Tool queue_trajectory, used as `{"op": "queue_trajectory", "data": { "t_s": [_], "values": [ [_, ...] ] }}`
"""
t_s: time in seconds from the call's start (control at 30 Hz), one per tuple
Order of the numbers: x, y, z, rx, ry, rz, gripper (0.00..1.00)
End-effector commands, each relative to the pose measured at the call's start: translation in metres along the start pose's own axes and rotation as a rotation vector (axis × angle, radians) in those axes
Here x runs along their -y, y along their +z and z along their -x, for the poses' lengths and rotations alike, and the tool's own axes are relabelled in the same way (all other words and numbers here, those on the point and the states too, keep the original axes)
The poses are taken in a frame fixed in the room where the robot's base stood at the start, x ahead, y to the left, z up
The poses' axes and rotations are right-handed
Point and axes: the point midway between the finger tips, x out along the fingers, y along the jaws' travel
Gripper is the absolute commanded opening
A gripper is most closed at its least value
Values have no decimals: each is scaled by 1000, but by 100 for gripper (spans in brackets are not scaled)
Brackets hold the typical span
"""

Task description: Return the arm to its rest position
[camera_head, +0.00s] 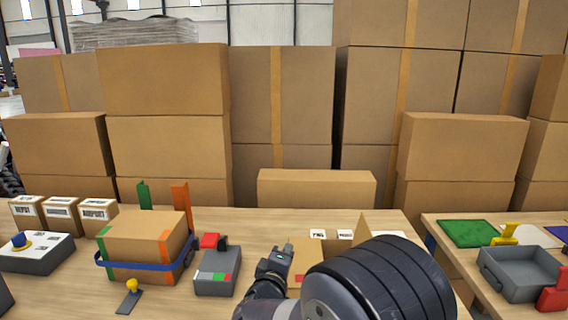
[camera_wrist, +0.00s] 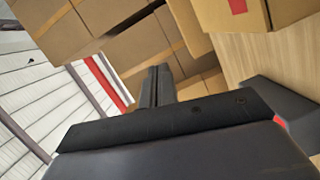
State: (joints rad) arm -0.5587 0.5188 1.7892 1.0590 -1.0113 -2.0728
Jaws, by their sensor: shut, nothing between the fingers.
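My gripper (camera_head: 283,256) shows in the head view above the middle of the table, at the end of my dark arm. The arm fills the lower right of centre and hides part of the table. In the wrist view the two dark fingers (camera_wrist: 158,86) are together with nothing between them. The wrist picture is tilted, with stacked boxes and a white wall beyond the fingers.
A taped carton with a blue strap (camera_head: 145,246) and a grey device with a red part (camera_head: 216,284) stand left of my gripper. An open carton (camera_head: 384,222) is behind the arm. A grey tray (camera_head: 518,274) sits on the right table. Large boxes (camera_head: 280,100) wall the back.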

Motion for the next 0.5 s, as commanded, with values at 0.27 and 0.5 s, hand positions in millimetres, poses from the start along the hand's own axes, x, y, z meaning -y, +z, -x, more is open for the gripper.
{"op": "queue_trajectory", "data": {
  "t_s": [0.27, 0.5],
  "values": [
    [5, -8, 10, -1, 30, 124, 0],
    [4, -9, 13, 0, 37, 150, 0]
  ]
}}
